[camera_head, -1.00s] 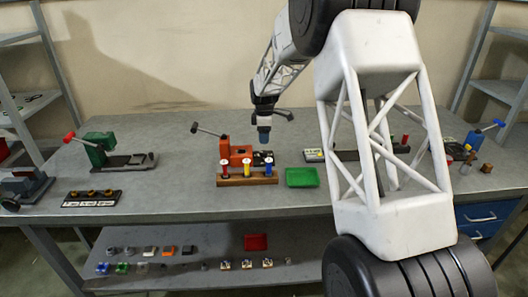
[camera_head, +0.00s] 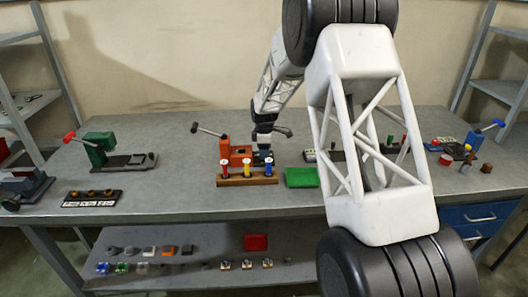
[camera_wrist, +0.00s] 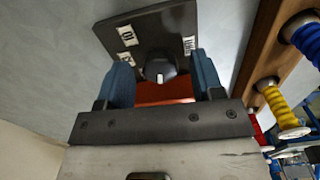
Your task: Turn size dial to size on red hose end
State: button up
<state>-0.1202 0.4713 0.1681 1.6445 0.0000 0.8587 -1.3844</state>
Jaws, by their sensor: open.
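The size dial is a round black knob (camera_wrist: 160,68) with a white mark, set on a dark plate (camera_wrist: 118,22) with white number labels; one reads 10, the others are too small or angled to read. My gripper (camera_wrist: 163,80) is open, with its blue fingers on either side of the knob; whether they touch it I cannot tell. In the head view my gripper (camera_head: 264,152) is low over the orange machine (camera_head: 238,155), hiding the dial. The red hose end (camera_head: 225,168) stands at the left of the wooden rack (camera_head: 235,182); its size is not readable.
The rack also holds a yellow hose end (camera_head: 247,167) and a blue one (camera_head: 269,167), close to my gripper. A green tray (camera_head: 301,178) lies right of the rack. A green press (camera_head: 100,150) stands at the left. The table between press and rack is clear.

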jog(key=shift+f, duration=0.25)
jog(key=c, duration=0.9)
